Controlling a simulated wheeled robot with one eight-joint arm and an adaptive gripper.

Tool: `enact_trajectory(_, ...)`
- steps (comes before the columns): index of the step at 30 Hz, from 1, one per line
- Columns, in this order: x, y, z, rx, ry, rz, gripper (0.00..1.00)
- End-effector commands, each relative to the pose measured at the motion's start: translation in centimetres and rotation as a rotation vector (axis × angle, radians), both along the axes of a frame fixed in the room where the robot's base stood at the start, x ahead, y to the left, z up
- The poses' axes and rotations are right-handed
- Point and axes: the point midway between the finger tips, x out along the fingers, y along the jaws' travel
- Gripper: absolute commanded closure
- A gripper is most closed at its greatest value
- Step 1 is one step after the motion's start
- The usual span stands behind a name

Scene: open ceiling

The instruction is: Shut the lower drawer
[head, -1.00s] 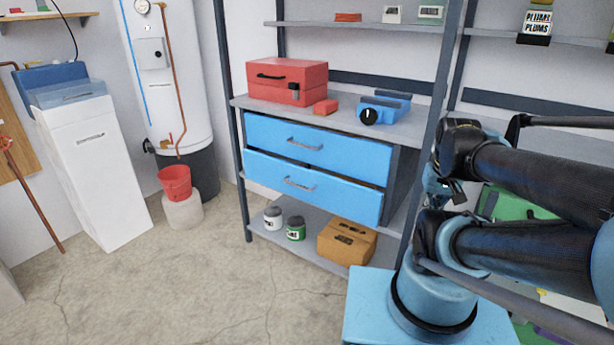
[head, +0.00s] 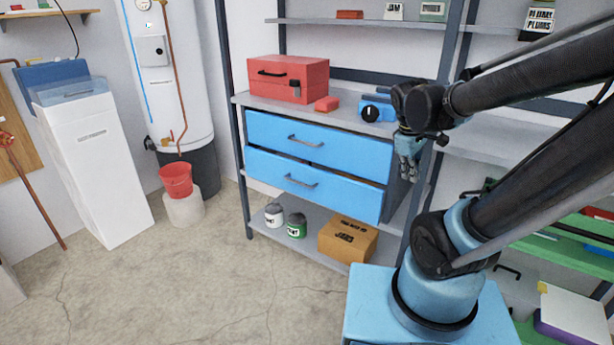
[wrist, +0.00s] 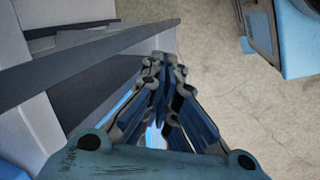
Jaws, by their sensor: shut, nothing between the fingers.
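The lower drawer (head: 330,192) is blue with a grey handle (head: 301,181). In the head view it stands out in front of the upper drawer (head: 345,151), so it is partly open. The upper drawer looks near flush, with a dark gap between the two. My gripper (head: 408,178) is at the right side of the drawer unit, pointing down, apart from the lower drawer's front. In the wrist view my gripper (wrist: 163,62) has its fingers together and empty, beside a grey shelf part (wrist: 100,62).
A red toolbox (head: 288,80) and a blue tool (head: 370,112) sit on the shelf above the drawers. The floor in front (head: 180,285) is clear.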

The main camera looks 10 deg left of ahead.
Motion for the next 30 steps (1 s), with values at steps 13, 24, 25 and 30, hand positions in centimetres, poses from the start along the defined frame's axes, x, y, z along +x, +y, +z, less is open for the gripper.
enact_trajectory(13,7.6,11.0,0.2,-0.284,0.034,0.617,1.00)
enact_trajectory(24,10.2,23.3,-2.2,-0.545,0.052,1.090,1.00)
enact_trajectory(25,10.2,24.4,-2.5,-0.567,0.053,1.128,1.00)
enact_trajectory(30,9.7,30.5,-4.3,-0.700,0.060,1.329,1.00)
